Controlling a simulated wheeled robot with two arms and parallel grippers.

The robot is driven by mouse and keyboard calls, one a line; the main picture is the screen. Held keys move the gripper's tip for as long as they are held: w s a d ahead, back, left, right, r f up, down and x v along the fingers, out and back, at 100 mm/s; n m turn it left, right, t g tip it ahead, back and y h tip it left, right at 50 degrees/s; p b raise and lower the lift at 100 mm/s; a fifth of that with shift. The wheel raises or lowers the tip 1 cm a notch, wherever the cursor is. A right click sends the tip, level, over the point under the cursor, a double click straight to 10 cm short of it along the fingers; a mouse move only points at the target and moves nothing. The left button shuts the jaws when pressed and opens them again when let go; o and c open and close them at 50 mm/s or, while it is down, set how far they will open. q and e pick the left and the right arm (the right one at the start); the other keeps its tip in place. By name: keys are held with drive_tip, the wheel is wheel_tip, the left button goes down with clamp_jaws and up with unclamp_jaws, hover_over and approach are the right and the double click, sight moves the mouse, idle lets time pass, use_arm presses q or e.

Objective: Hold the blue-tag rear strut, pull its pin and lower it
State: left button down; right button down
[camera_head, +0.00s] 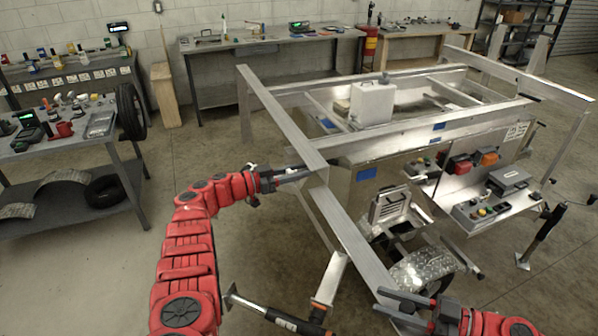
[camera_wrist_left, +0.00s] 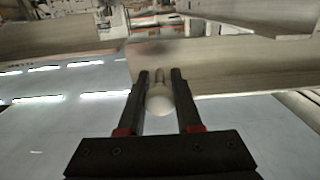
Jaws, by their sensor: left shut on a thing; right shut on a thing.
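My left gripper (camera_head: 312,172) reaches the near aluminium beam of the trailer frame. In the left wrist view it (camera_wrist_left: 160,90) is shut on a pale round knob (camera_wrist_left: 159,101), which sits between the fingers on a short stem. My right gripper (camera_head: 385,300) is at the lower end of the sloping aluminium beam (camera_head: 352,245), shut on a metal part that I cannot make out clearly. A black strut (camera_head: 268,313) with an orange band and a foot plate lies slanted at the bottom, its right end hidden. A blue tag (camera_head: 366,174) shows on the trailer side.
The trailer (camera_head: 345,158) fills the right half, with a diamond-plate fender (camera_head: 422,268) near my right gripper. A black leg (camera_head: 545,238) with a foot stands at far right. A bench (camera_head: 75,143) is at left. Floor between bench and trailer is clear.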

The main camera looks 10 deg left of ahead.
use_arm(q)
drive_tip(key=shift+a, duration=0.1)
idle(0.3)
drive_tip(key=shift+v, duration=1.6)
drive_tip(key=c, duration=1)
unclamp_jaws()
drive_tip(key=shift+f, duration=0.15)
use_arm(e)
drive_tip(key=shift+w, duration=0.1)
use_arm(q)
drive_tip(key=o, duration=0.4)
drive_tip(key=shift+s+a, duration=0.1)
drive_tip(key=shift+s, duration=0.1)
drive_tip(key=shift+w, duration=0.1)
drive_tip(key=v, duration=1.2)
